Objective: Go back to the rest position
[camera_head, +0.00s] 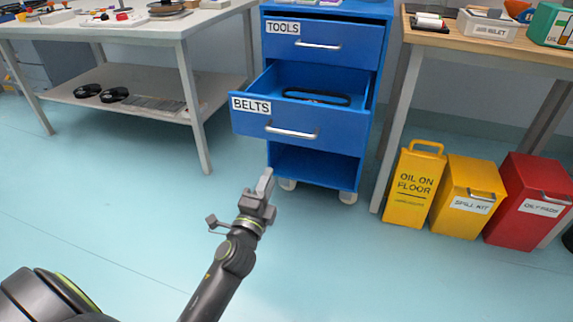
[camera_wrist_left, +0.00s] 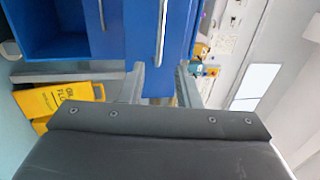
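My left gripper (camera_head: 265,186) is in front of the blue cabinet (camera_head: 318,168), a little below the open BELTS drawer (camera_head: 292,130) and apart from it as far as I can tell. In the left wrist view the two fingers (camera_wrist_left: 163,85) stand apart with nothing held between them, and the blue cabinet front (camera_wrist_left: 155,35) lies beyond. A black belt (camera_head: 317,96) lies inside the BELTS drawer. The TOOLS drawer (camera_head: 340,45) above is shut. My right gripper is not in view.
A white table (camera_head: 190,28) with a lower shelf stands at left, a wooden-topped bench (camera_head: 480,45) at right. The yellow OIL ON FLOOR sign (camera_head: 413,188), yellow spill kit bin (camera_head: 467,200) and red bin (camera_head: 530,200) stand below the bench. The floor in front is clear.

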